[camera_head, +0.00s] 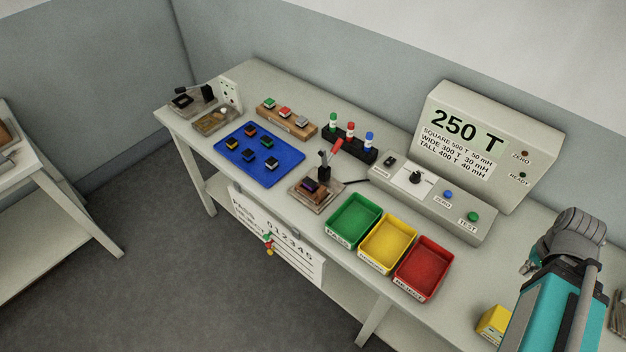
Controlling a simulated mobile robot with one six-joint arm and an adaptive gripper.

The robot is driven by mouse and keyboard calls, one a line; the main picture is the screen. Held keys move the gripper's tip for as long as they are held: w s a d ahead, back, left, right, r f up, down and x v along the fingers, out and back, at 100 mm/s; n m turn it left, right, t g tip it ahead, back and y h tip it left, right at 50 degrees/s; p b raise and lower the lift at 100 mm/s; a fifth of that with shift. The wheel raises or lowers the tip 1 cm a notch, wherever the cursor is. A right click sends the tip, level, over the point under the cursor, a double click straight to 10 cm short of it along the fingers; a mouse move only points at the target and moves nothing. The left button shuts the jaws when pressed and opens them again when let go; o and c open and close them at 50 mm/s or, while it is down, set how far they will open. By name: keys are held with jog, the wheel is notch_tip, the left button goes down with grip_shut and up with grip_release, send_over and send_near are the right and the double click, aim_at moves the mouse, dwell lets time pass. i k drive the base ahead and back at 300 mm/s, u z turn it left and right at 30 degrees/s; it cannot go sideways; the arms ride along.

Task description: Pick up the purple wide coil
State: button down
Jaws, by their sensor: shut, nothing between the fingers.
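A small coil with a dark purple part (310,185) and copper-brown sides sits in a wooden test fixture (329,204) at the middle of the bench. It looks like the purple wide coil, but it is small in view and its exact shape is hard to tell. A black upright with a red-handled lever stands just behind it. A teal and grey part of my arm shows at the lower right, well to the right of the coil. My gripper's fingers cannot be made out.
A blue tray (225,147) with several small coils lies left of the fixture. Green (336,233), yellow (369,252) and red (438,250) bins stand to its right. A yellow block (493,322) sits near my arm.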

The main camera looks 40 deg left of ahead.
aim_at(310, 185)
jog(key=u, duration=1.75)
